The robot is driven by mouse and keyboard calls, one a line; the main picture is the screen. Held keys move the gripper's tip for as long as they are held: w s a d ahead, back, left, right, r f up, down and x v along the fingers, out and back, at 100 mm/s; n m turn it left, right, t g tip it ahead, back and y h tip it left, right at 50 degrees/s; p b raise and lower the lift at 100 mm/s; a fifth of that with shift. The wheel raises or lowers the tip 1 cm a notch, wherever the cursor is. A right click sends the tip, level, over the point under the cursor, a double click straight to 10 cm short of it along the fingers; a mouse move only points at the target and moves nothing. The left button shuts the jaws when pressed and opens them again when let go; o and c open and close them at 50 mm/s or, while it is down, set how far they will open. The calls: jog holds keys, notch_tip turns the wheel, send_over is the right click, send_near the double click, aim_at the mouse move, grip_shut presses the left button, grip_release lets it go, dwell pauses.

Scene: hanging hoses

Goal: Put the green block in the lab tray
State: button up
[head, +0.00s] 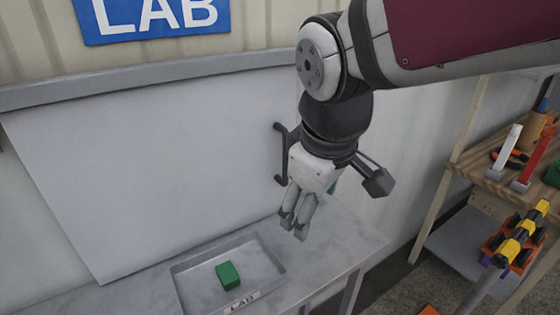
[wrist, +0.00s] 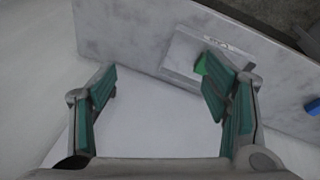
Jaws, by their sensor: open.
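The green block (head: 228,275) lies inside the lab tray (head: 184,295), on its floor and clear of the walls as far as I can see. The tray is shallow and grey, with a LAB label on its front, and sits on the grey table. My gripper (head: 291,229) is above the table, up and to the right of the tray, apart from the block. In the wrist view my gripper (wrist: 160,90) has its fingers wide apart with nothing between them. The block (wrist: 201,64) shows there partly hidden behind the right finger, with the tray (wrist: 180,50) around it.
A blue LAB sign (head: 150,18) is on the wall above a large white panel (head: 150,160). At the right stands a wooden shelf (head: 478,172) with several tools. A black and yellow tool (head: 520,235) stands in front of it. The table (head: 335,235) is bare right of the tray.

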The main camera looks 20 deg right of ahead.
jog(key=s+d+r+m+t, duration=0.1)
jog(key=s+d+m, duration=0.2)
jog(key=s+m, duration=0.3)
jog(key=shift+s+d+r+m+t+y, duration=0.3)
jog(key=shift+s+r+m+y, duration=0.1)
jog(key=shift+s, duration=0.3)
jog(key=shift+a, duration=0.15)
